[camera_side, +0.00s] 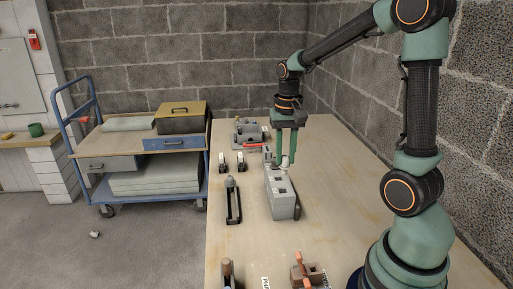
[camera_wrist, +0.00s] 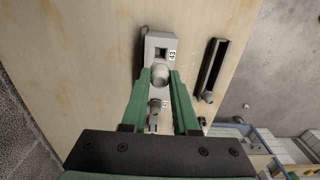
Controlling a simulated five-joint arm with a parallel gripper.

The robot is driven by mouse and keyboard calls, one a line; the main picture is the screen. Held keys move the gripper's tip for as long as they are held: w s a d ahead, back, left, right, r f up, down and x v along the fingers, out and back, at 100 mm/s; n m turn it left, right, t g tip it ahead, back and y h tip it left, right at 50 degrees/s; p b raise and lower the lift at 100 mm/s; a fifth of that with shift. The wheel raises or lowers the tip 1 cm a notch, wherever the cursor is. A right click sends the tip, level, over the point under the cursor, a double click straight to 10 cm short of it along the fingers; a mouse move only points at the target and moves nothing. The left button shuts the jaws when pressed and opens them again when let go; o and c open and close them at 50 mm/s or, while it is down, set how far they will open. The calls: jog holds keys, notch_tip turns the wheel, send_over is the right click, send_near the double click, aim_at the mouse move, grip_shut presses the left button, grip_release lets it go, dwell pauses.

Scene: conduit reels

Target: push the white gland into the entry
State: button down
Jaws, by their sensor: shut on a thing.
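My gripper (camera_side: 286,160) points down over the grey box (camera_side: 283,205), with its two green fingers closed around the white gland (camera_side: 285,161). In the wrist view the fingertips (camera_wrist: 161,74) lie on either side of the round white gland (camera_wrist: 160,76), over the grey box (camera_wrist: 153,41). The box has square openings in its top, and one shows clear beyond the gland (camera_wrist: 161,52). The entry under the gland is hidden, and I cannot tell whether the gland touches its rim.
A dark slotted holder (camera_side: 233,207) stands left of the box, with small black-and-white parts (camera_side: 240,162) behind it. A grey fixture (camera_side: 248,132) is at the back of the table (camera_side: 340,180). Tools (camera_side: 304,270) lie at the front. The table right of the box is clear.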

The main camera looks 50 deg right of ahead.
aim_at(284, 174)
jog(key=shift+f, duration=1.8)
jog(key=shift+f, duration=2.05)
dwell(1.0)
jog(key=shift+c, duration=1.8)
grip_release()
jog(key=shift+r, duration=0.1)
jog(key=shift+r, duration=3.5)
jog(key=s+a+r+n+t, duration=0.2)
jog(key=a+r+n, duration=0.2)
jog(key=a, duration=0.2)
jog(key=s+a+r+n+t, duration=0.3)
jog(key=a+r+n, duration=0.1)
jog(key=a+n, duration=0.1)
jog(key=shift+s+a+r+t, duration=0.2)
jog(key=shift+a+t, duration=0.1)
jog(key=shift+a, duration=0.55)
